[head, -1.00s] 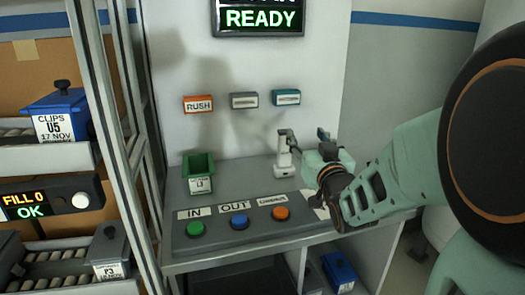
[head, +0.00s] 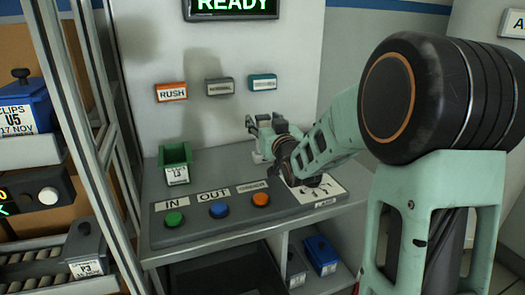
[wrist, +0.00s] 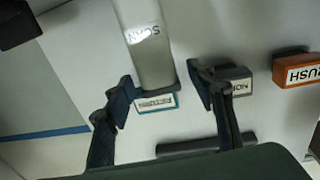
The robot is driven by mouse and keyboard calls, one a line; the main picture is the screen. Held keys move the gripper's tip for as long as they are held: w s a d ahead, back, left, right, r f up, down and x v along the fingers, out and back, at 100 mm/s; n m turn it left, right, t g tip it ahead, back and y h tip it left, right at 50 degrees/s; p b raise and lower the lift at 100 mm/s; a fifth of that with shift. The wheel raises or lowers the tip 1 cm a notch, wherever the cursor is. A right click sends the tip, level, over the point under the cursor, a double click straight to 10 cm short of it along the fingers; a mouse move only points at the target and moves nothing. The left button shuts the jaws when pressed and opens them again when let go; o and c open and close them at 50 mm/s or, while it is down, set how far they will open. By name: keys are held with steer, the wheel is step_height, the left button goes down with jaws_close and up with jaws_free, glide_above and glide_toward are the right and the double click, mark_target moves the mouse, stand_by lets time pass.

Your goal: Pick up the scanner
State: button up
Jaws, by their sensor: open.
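The scanner (wrist: 145,40), a pale grey body marked SCAN, shows in the wrist view; its dark lower end reaches between my fingers. My gripper (wrist: 160,76) is open, with one finger on each side of that end; I cannot tell whether either finger touches it. In the head view my gripper (head: 264,124) is at the scanner's place on the right of the grey bench, and hides most of the scanner. A small white part shows below the gripper there.
A green bin (head: 175,157) stands on the bench (head: 215,165), left of my gripper. The button panel (head: 190,236) with green, blue and orange buttons is in front. Orange RUSH (head: 171,92), grey (head: 219,86) and teal (head: 262,82) labelled blocks are on the wall behind.

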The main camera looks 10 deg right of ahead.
steer(key=shift+w, duration=0.45)
steer(key=shift+r, duration=0.1)
jaws_close()
